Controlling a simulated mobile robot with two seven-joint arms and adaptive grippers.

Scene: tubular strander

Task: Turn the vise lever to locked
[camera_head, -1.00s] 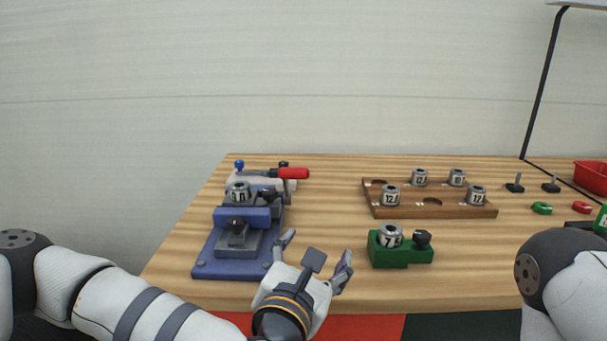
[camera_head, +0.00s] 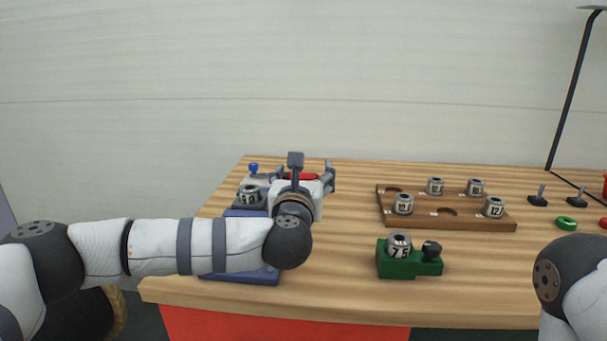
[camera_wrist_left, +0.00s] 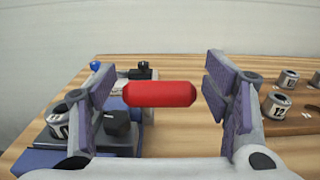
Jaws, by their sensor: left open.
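The vise (camera_head: 241,277) is blue and stands at the left of the table, largely hidden behind my left arm in the head view. Its lever has a red grip (camera_wrist_left: 160,94), which lies level across the picture between my open fingers in the left wrist view. A bit of the red lever also shows behind the gripper in the head view (camera_head: 302,176). My left gripper (camera_head: 303,170) is open, with one finger on either side of the red grip; I see no finger touching it. In the wrist view the gripper (camera_wrist_left: 163,100) holds nothing. My right gripper is out of view.
A numbered metal collar (camera_head: 250,196) sits on the vise. A green block (camera_head: 408,268) with a collar and black knob stands at the front. A wooden rack (camera_head: 480,222) with several collars is at the back right. Bare table lies between.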

